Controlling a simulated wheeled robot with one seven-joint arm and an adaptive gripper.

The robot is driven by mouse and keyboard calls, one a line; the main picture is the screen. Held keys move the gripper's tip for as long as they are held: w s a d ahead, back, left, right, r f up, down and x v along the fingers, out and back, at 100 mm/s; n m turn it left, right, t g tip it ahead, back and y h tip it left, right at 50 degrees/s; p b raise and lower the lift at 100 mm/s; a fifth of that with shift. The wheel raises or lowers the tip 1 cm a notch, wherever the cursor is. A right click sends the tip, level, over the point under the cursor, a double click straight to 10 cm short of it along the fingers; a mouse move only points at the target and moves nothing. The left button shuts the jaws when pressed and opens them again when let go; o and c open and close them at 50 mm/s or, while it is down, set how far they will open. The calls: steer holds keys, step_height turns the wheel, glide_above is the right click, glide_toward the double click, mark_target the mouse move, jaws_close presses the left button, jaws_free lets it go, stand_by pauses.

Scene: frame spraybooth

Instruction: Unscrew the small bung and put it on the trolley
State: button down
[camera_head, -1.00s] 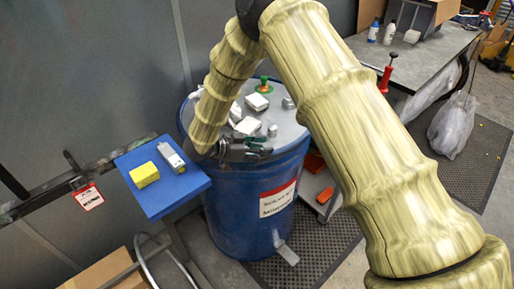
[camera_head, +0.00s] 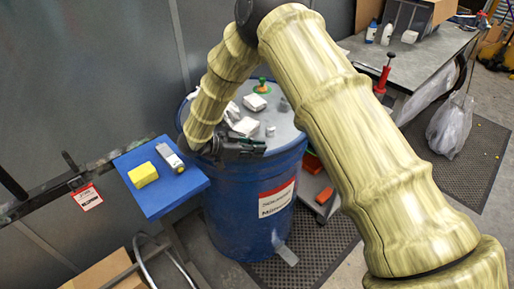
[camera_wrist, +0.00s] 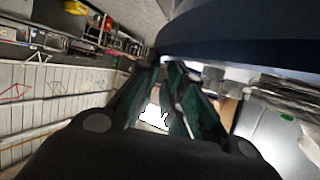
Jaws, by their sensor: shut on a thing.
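A blue drum (camera_head: 240,215) with a grey lid (camera_head: 288,128) stands in the middle of the head view. My gripper (camera_head: 262,147) is low at the lid's near edge, lying roughly sideways. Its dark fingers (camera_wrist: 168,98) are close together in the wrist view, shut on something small. The thing between them is hidden in both views, and I take it for the small bung. I cannot tell whether it is still in the lid. A grey trolley (camera_head: 322,205) shows partly behind the drum's right side, with orange-red things on it.
On the lid are white blocks (camera_head: 254,102), a green-topped fitting (camera_head: 262,85) and small grey pieces (camera_head: 270,130). A blue shelf (camera_head: 165,205) at left holds a yellow sponge (camera_head: 143,175) and a grey bottle (camera_head: 170,156). A workbench (camera_head: 425,65) stands at back right.

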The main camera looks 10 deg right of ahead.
mark_target(278, 148)
steer(key=shift+w+d+r+n+t+p, duration=0.25)
steer(key=shift+r+n+t+p, duration=0.15)
steer(key=shift+r+t, duration=0.1)
steer(key=shift+s+d+n+t+y+p, duration=0.2)
steer(key=shift+d+n+t+p, duration=0.15)
steer(key=shift+d+n+t, duration=0.2)
steer(key=shift+s+d+n+t+y+p, duration=0.2)
steer(key=shift+d+n+t+p, duration=0.15)
steer(key=shift+n+t, duration=0.3)
steer(key=d, duration=0.1)
steer(key=d+f+n+t+y, duration=0.1)
steer(key=d, duration=0.1)
steer(key=shift+s, duration=0.2)
steer(key=shift+s+d+t, duration=0.15)
steer(key=shift+d+t, duration=0.1)
steer(key=shift+t, duration=0.05)
steer(key=shift+a, duration=0.65)
steer(key=d+n+t+y, duration=0.1)
steer(key=d+n+t, duration=0.1)
steer(key=n, duration=0.1)
steer(key=shift+d+y, duration=0.35)
steer(key=shift+y, duration=0.05)
steer(key=shift+d+n+t+y+b, duration=0.5)
steer(key=shift+d+n+t+y, duration=0.4)
steer(key=shift+d, duration=0.2)
steer(key=shift+w, duration=0.2)
